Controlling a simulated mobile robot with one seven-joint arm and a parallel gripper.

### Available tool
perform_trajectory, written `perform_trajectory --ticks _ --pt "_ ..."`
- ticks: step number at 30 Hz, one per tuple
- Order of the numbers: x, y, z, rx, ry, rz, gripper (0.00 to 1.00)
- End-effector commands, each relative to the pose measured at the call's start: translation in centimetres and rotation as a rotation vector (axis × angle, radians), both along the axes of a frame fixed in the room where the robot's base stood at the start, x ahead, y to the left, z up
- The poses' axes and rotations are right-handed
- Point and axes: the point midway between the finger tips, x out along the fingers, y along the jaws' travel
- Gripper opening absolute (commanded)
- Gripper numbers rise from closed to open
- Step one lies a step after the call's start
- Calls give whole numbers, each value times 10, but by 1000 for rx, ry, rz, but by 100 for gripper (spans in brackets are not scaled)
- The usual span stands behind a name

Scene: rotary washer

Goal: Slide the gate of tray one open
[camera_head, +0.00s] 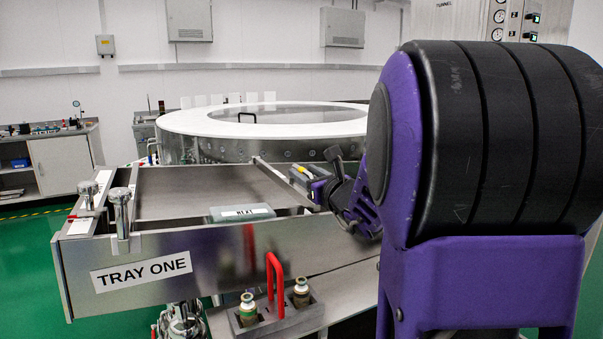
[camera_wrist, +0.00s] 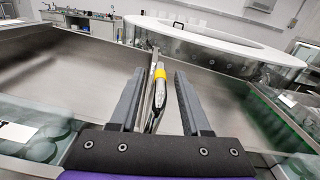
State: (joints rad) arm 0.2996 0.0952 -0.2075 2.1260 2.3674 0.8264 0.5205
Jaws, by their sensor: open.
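Tray one (camera_head: 160,265) is a metal tray with a "TRAY ONE" label on its front wall, left of centre in the head view. A thin upright metal plate, which looks like its gate (camera_head: 272,172), stands at the tray's right end. In the head view my gripper (camera_head: 303,177) is partly hidden and small.
A round white-rimmed washer table (camera_head: 190,122) stands behind the tray. A grey box with a label (camera_head: 222,215) sits at the tray's front wall. A red handle (camera_head: 270,275) and small bottles (camera_head: 248,310) stand in front. My arm covers the right side.

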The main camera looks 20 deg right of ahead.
Motion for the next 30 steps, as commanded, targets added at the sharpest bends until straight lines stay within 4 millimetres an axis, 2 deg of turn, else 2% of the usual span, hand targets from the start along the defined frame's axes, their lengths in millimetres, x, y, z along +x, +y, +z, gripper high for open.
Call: perform_trajectory --ticks 2,9,30 --pt "0 0 0 0 0 0 44" --pt "0 0 0 0 0 0 0" --pt "0 -1 1 -1 -1 -1 0"
